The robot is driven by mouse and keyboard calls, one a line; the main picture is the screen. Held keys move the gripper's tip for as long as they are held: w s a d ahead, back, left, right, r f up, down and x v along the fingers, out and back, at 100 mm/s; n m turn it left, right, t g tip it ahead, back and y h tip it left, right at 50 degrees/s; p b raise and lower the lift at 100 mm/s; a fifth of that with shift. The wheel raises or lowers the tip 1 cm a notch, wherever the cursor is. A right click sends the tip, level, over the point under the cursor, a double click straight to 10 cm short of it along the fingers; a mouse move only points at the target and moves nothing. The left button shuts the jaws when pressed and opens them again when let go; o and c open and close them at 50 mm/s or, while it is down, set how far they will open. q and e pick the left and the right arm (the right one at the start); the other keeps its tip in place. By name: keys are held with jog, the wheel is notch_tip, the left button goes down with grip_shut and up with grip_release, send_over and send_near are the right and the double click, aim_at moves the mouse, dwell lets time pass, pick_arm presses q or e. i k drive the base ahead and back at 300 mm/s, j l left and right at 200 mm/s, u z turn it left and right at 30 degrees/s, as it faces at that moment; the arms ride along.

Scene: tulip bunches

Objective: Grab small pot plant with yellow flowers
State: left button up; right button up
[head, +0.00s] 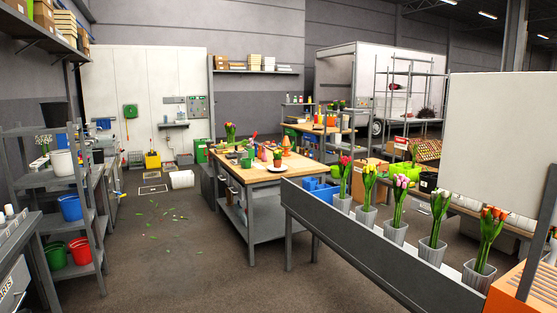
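I cannot make out a small pot plant with clearly yellow flowers. Another plant (230,134) with green leaves and reddish-yellow blooms stands at the back left of that bench. Neither of my grippers is in view.
A bucket shelf (50,180) stands left. The floor (170,265) between is mostly open, with scattered leaves.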

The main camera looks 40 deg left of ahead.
aim_at(277, 160)
jog(key=i+j+u, duration=0.8)
jog(key=i, duration=0.4)
jog(key=i+j+u, duration=0.3)
jog(key=i, duration=0.4)
jog(key=i+u, duration=0.3)
jog(key=i, duration=0.4)
